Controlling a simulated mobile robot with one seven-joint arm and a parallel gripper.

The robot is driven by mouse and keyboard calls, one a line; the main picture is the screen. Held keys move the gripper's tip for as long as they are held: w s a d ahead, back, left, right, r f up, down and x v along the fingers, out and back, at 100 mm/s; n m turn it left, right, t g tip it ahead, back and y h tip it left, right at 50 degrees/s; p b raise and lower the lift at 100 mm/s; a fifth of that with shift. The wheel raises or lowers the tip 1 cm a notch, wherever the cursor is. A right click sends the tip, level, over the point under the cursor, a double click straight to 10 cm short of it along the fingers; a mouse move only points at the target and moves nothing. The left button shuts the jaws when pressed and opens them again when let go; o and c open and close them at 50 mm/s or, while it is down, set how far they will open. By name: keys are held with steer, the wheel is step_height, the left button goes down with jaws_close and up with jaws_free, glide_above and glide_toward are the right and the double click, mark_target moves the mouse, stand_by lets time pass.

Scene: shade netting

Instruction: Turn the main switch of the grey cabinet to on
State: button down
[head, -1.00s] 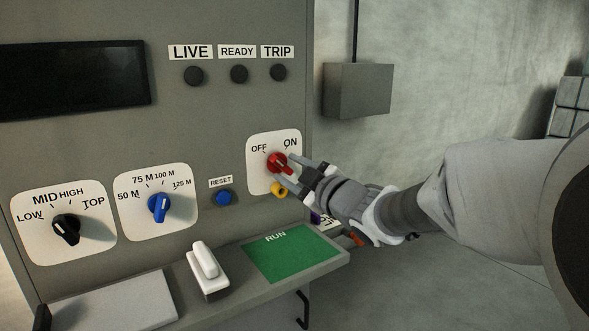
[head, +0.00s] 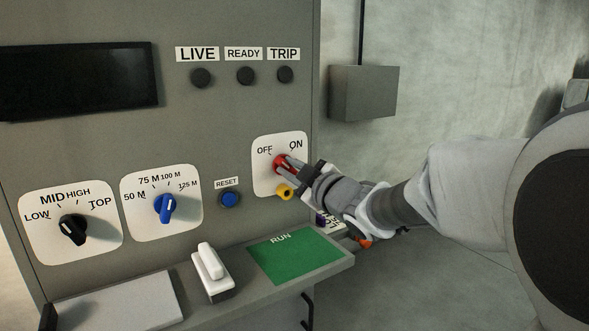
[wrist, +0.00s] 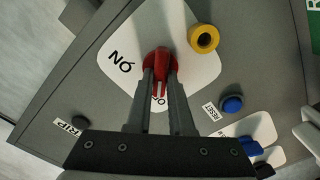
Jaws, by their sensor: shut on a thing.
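The grey cabinet (head: 100,140) fills the left of the head view. Its main switch, a red knob (head: 281,163), sits on a white plate (head: 264,181) marked OFF and ON. My gripper (head: 287,165) reaches in from the right and is shut on the red knob. In the wrist view the two fingers lie on either side of the red knob (wrist: 161,62), and the picture is turned over. The fingers partly cover the knob, so which mark it points to is hard to tell. The LIVE lamp (head: 201,77) is dark.
A yellow ring-shaped part (head: 285,192) sits just below the knob, close to my gripper. A blue reset button (head: 229,199) and a blue dial (head: 164,208) are to the left. A shelf with a green RUN card (head: 300,257) juts out below.

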steer(key=shift+m+p, duration=0.3)
steer(key=shift+m, duration=0.1)
steer(key=m+p, duration=0.1)
steer(key=m, duration=0.2)
steer(key=shift+d+r+p, duration=0.1)
steer(key=shift+r+p, duration=0.05)
steer(key=shift+p, duration=0.25)
steer(key=m+p, duration=0.3)
steer(key=m, duration=0.2)
steer(key=shift+w+d+m, duration=0.1)
steer(key=shift+m, duration=0.2)
steer(key=m+p, duration=0.2)
steer(key=m, duration=0.2)
steer(key=shift+d+p, duration=0.1)
steer(key=shift+p, duration=0.3)
steer(key=shift+w+m+p, duration=0.1)
steer(key=shift+m+p, duration=1)
steer(key=shift+m, duration=1.1)
steer(key=shift+f, duration=0.2)
steer(key=c, duration=0.8)
jaws_free()
